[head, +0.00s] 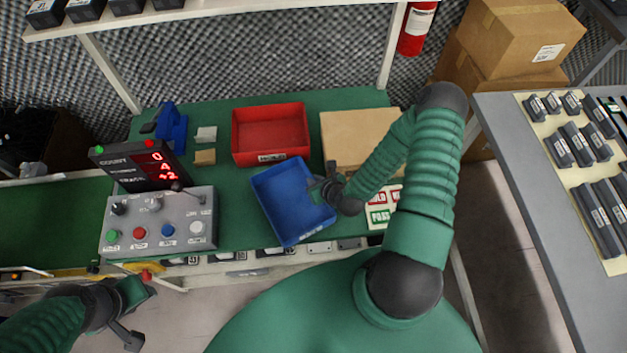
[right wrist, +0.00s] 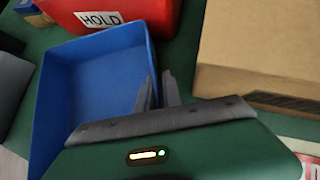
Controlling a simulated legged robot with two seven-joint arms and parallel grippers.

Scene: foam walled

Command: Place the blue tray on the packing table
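The blue tray (head: 290,200) is turned at an angle near the front edge of the green packing table (head: 225,185). Its near corner reaches over that edge; I cannot tell whether its base rests fully on the top. My right gripper (head: 325,183) is at the tray's right wall. In the right wrist view, its two fingers (right wrist: 157,88) stand apart near the wall of the blue tray (right wrist: 95,80), with a gap between them. Contact with the wall is unclear. My left gripper (head: 137,312) is open and empty, low at the left, away from the tray.
A red HOLD tray (head: 270,133) stands just behind the blue tray. A cardboard box (head: 350,135) and label cards (head: 380,215) are to the right. A control box (head: 158,222) and a counter display (head: 140,167) stand left. A grey table (head: 535,170) is far right.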

